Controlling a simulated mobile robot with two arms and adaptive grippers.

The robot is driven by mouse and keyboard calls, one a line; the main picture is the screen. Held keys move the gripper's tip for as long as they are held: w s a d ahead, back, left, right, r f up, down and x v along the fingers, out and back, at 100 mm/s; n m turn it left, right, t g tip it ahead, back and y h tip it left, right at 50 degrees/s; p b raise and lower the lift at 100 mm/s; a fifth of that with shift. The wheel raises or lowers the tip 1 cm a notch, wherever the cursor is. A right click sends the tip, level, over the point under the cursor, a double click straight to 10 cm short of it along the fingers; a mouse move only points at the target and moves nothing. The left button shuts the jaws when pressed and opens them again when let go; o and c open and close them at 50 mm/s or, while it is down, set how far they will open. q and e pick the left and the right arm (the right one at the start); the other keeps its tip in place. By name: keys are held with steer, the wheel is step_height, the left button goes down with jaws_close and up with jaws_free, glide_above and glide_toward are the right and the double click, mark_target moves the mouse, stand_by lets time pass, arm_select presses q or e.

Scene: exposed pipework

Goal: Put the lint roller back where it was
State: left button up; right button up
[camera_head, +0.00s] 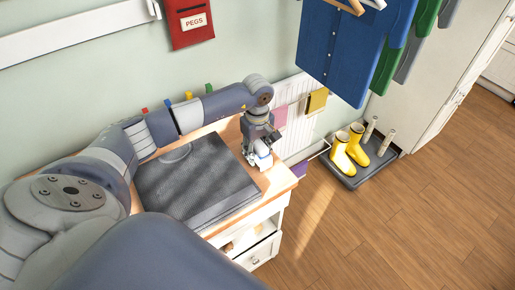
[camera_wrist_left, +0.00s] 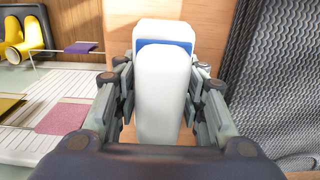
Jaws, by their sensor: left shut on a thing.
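The lint roller (camera_head: 262,158), white with a blue part, is at the right end of the wooden tabletop, under my left gripper (camera_head: 258,145). In the left wrist view, the white lint roller (camera_wrist_left: 165,85) stands between both fingers of my left gripper (camera_wrist_left: 163,100), which are shut on its sides. Its lower end is hidden, so I cannot tell whether it touches the wood. My right gripper is not in view.
A dark grey textured mat (camera_head: 190,185) covers most of the wooden tabletop (camera_head: 280,180), left of the roller. Yellow boots (camera_head: 350,148) stand on a dark floor tray to the right. Clothes (camera_head: 345,50) hang above. The wooden floor at right is clear.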

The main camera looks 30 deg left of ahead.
mark_target(258, 142)
arm_select(q)
steer(key=shift+f, duration=0.1)
steer(key=shift+f+b, duration=0.15)
steer(key=shift+b, duration=0.2)
steer(key=o, duration=1)
steer(key=shift+r, duration=0.2)
steer(key=shift+r, duration=0.2)
step_height(258, 142, up, 11)
steer(key=b, duration=0.3)
steer(key=shift+f+b, duration=0.2)
steer(key=shift+b, duration=0.15)
steer(key=shift+r, duration=0.55)
